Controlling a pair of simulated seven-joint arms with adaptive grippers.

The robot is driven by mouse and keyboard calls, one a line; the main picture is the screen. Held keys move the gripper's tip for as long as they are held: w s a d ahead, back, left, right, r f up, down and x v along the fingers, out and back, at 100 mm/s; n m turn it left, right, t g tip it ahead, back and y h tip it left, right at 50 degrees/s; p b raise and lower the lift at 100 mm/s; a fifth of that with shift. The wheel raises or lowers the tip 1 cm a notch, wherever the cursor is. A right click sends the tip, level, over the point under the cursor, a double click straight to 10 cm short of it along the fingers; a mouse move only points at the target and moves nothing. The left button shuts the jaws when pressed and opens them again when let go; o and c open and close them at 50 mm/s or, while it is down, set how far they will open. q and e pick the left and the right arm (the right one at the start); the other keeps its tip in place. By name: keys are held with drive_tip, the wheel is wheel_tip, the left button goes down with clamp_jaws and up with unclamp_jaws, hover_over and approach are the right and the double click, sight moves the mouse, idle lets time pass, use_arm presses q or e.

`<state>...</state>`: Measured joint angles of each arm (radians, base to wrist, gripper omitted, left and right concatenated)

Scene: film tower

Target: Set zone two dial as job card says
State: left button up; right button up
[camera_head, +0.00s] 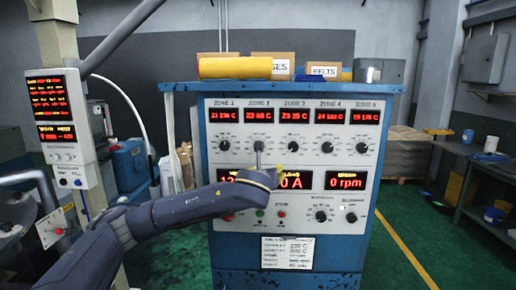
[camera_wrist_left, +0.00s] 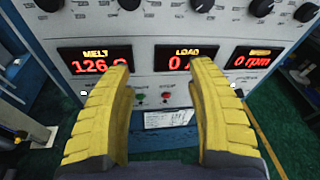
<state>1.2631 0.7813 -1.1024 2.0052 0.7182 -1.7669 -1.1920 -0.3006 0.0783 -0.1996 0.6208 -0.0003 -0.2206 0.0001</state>
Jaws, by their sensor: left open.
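The zone two dial (camera_head: 258,146) is a dark knob on the white panel, second from the left under the ZONE 2 display (camera_head: 259,116). In the left wrist view it is cut by the top edge (camera_wrist_left: 128,4). The display's red digits are too blurred to read surely. The job card (camera_head: 287,252) is a white sheet low on the panel; its small print is hard to read. My left gripper (camera_head: 272,172) is in front of the panel, below the dial row. Its yellow fingers (camera_wrist_left: 161,75) are apart and empty, before the MELT and LOAD displays. My right gripper is out of view.
Other zone dials (camera_head: 293,146) flank the zone two dial closely. Below are the LOAD display (camera_wrist_left: 187,58), the rpm display (camera_head: 347,180) and small buttons (camera_head: 282,213). Boxes and a yellow roll (camera_head: 235,68) lie on top of the blue cabinet (camera_head: 200,95).

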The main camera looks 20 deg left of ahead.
use_arm(q)
wheel_tip(320, 180, up, 4)
drive_tip(key=s+a+m+t+y, duration=0.2)
drive_tip(key=m+y, duration=0.2)
drive_tip(key=x, duration=1.6)
drive_tip(key=shift+w+a+f, duration=0.2)
drive_tip(key=shift+w+f, duration=0.15)
drive_tip(key=shift+f, duration=0.05)
drive_tip(key=shift+c, duration=0.5)
clamp_jaws()
drive_tip(key=shift+n, duration=0.4)
